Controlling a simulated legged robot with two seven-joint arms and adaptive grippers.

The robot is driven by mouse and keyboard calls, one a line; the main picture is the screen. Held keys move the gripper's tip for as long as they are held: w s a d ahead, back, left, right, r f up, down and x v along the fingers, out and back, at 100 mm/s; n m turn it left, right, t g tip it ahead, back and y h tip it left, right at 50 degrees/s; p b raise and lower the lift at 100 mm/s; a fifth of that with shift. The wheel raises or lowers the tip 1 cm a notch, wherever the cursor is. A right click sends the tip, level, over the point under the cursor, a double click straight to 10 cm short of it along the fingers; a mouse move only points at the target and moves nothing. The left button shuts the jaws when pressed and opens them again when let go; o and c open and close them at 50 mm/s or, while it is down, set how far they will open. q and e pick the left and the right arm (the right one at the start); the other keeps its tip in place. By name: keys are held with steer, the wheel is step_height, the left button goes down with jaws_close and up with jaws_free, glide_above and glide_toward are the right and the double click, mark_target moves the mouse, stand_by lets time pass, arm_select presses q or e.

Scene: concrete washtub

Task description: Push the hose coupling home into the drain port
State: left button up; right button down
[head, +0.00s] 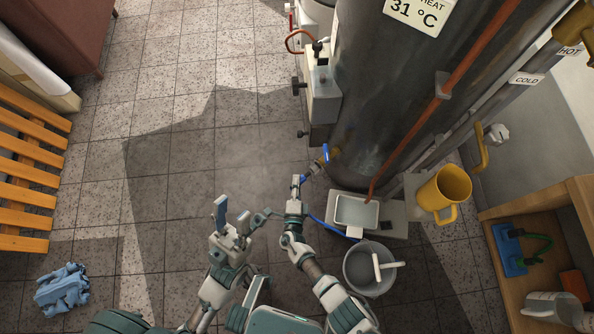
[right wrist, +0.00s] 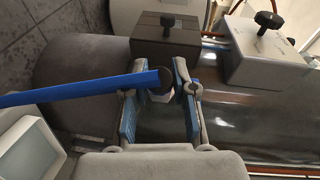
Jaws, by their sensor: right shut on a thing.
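A brass drain port (head: 319,166) with a blue lever (head: 325,153) sticks out low from the dark tank. My right gripper (head: 297,183) is just left of and below it in the head view. In the right wrist view, my right gripper (right wrist: 160,105) is shut on the hose coupling (right wrist: 161,92), a small dark and pale piece between its blue-padded fingers. The blue hose (right wrist: 80,90) crosses to the left there; it also curves below the port in the head view (head: 325,225). I cannot tell whether coupling and port touch. My left gripper (head: 232,215) is open and empty, left of the right one.
A white tray (head: 356,212) on a concrete block and a grey bucket (head: 358,262) stand right of my right arm. A yellow mug (head: 445,190) is further right. The tank (head: 385,100) fills the upper right. The tiled floor left of the port is clear.

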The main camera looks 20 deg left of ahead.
mark_target(304, 179)
steer(key=shift+w+d, duration=0.5)
steer(key=shift+w, duration=0.25)
steer(key=shift+w+d, duration=0.45)
steer(key=shift+w, duration=0.25)
stand_by(0.6)
steer(key=c, duration=0.9)
jaws_free()
steer(key=shift+o, duration=0.2)
steer(key=shift+s, duration=0.1)
steer(key=shift+s+d, duration=0.1)
steer(key=shift+s, duration=0.2)
steer(key=v, duration=1.1)
